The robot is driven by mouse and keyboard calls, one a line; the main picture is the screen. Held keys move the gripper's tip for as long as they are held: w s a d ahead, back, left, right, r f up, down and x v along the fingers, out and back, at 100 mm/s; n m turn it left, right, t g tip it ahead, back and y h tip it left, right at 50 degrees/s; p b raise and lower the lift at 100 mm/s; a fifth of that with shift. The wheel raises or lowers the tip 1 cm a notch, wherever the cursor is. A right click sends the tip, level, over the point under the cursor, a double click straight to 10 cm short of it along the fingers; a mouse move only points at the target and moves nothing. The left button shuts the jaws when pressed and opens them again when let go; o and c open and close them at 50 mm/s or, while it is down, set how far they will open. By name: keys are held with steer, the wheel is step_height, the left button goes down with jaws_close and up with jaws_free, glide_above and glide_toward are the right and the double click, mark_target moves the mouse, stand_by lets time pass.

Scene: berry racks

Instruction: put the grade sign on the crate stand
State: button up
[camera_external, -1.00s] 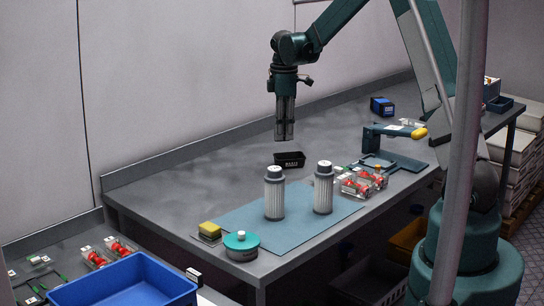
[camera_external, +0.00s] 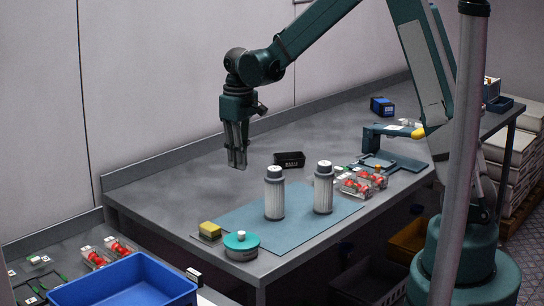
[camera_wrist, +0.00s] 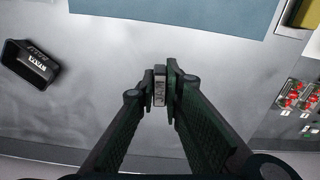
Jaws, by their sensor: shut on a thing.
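My gripper (camera_external: 237,160) is above the grey bench, left of the small black tray with white lettering (camera_external: 289,160). In the wrist view my gripper (camera_wrist: 167,78) is shut on a small grey piece with dark lettering (camera_wrist: 160,90), which looks like the grade sign. The fingers hide part of it, and it is too small to make out in the outside view. I cannot clearly pick out the crate stand. A blue crate (camera_external: 124,264) stands on the lower surface at the front left, with a small black and white label (camera_external: 193,275) beside its right corner.
Two white canisters (camera_external: 274,193) stand on a blue mat (camera_external: 241,214). A teal round container (camera_external: 241,246) and yellow sponge (camera_external: 210,229) are near the front edge. Berry punnets (camera_external: 359,182) sit at right, others (camera_external: 97,257) behind the blue crate. The bench's back left is clear.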

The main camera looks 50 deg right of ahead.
steer(key=a, duration=0.1)
steer(key=s+a+m, duration=0.1)
steer(key=a, duration=0.1)
steer(key=shift+f, duration=0.15)
steer(key=shift+a, duration=0.1)
stand_by(0.4)
steer(key=a+f, duration=0.1)
steer(key=a, duration=0.5)
steer(key=w+a, duration=0.1)
steer(key=a, duration=0.6)
steer(key=w+a+f, duration=0.1)
steer(key=a, duration=0.6)
steer(key=shift+f+b, duration=0.3)
steer(key=s+a+f, duration=0.1)
steer(key=a, duration=0.9)
steer(key=s+a+f, duration=0.2)
steer(key=a, duration=0.8)
steer(key=shift+s, duration=0.1)
steer(key=shift+f+b, duration=0.5)
steer(key=shift+f, duration=2.6)
steer(key=shift+f, duration=0.1)
